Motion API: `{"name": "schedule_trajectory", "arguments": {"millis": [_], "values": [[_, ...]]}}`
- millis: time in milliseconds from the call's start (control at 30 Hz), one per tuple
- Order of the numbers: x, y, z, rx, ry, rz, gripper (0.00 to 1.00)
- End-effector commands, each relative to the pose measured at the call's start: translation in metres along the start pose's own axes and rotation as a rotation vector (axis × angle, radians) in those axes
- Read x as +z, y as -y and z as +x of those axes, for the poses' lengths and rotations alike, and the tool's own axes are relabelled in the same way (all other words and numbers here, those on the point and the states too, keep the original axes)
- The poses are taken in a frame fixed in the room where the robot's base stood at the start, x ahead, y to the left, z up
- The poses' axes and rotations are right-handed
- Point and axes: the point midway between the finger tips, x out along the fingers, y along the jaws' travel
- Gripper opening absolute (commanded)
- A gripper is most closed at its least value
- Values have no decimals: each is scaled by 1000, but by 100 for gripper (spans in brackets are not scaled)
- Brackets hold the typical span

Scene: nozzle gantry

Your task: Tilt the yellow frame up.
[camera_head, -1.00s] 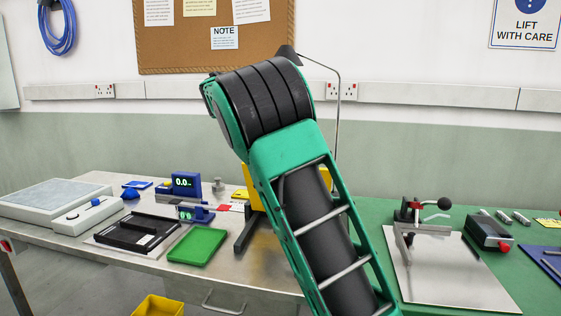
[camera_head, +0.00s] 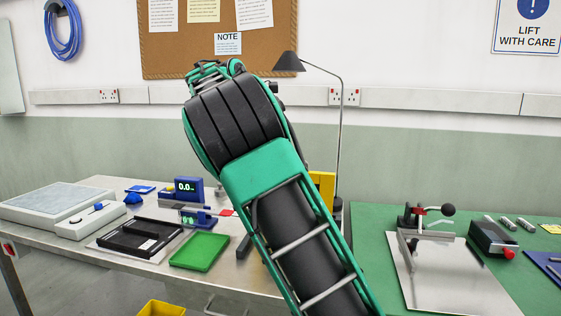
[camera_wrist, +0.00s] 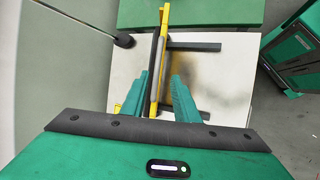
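The yellow frame (camera_head: 322,190) shows in the head view behind my arm, which hides most of it. In the wrist view the yellow frame (camera_wrist: 162,45) is seen nearly edge-on as a narrow strip, with a grey bar along it. Dark feet (camera_wrist: 195,46) reach out from it to the right over the bench top. My gripper (camera_wrist: 160,77) is open, with green fingers on either side of the strip and a gap showing on the right. I cannot tell whether the left finger touches it. My gripper's fingers are hidden in the head view.
A green tray (camera_head: 200,250), a black tray (camera_head: 138,238) and blue gauges (camera_head: 187,190) stand left of my arm. A lamp (camera_head: 288,62) rises behind it. A clamp fixture on a metal plate (camera_head: 440,275) sits on the green bench at right.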

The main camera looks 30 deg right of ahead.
Motion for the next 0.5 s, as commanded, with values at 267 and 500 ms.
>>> {"name": "schedule_trajectory", "arguments": {"millis": [267,500], "values": [[-1,0,-35,1,1,0,28],[-1,0,-42,0,1,-1,28]]}}
